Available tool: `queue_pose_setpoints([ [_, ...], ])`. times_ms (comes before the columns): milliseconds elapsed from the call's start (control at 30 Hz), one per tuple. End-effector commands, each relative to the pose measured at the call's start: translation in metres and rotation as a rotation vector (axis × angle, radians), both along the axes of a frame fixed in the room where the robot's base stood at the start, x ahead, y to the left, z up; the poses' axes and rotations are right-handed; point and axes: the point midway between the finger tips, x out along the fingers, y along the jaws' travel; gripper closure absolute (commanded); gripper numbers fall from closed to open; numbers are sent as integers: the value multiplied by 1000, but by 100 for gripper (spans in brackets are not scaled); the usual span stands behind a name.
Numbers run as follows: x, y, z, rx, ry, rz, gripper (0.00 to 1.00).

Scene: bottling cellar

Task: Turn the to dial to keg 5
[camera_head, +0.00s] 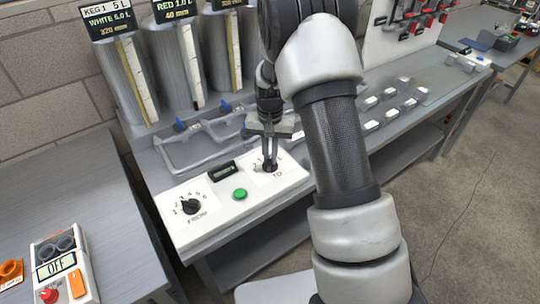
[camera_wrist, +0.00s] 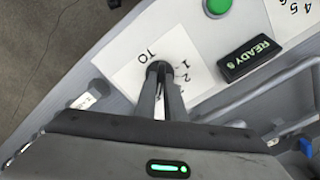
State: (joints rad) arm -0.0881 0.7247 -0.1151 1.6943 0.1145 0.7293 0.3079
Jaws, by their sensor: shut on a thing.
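The TO dial is a dark knob on a white plate (camera_head: 287,160) at the right end of the white control panel (camera_head: 231,209). My gripper (camera_head: 270,160) points down over it and is shut on the TO dial. In the wrist view my gripper (camera_wrist: 160,75) has its fingers at the dial, beside the printed "TO" and the numbers 1 and 2. The fingers hide most of the knob, so its pointer and the higher numbers cannot be read. The FROM dial (camera_head: 191,206) is a black knob at the panel's left.
A green button (camera_head: 240,194) and a small display (camera_head: 222,171) sit between the dials; the display reads READY in the wrist view (camera_wrist: 249,60). Metal kegs (camera_head: 128,75) and grey pipes (camera_head: 190,152) stand behind. A box reading OFF (camera_head: 62,265) is at lower left.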

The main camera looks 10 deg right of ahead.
Motion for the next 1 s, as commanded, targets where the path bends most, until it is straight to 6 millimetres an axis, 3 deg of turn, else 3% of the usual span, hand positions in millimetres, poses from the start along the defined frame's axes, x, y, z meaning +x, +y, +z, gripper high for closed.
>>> queue_pose_setpoints([
  [33, 0, 0, 1, 0, 0, -1, 87],
  [133, 0, 0, 0, 0, 0, -1, 72],
  [533, 1, 0, 8, 0, -2, -1, 72],
  [667, 1, 0, 30, 0, -4, -1, 72],
  [1000, 1, 0, 113, 0, -5, 0, 72],
])
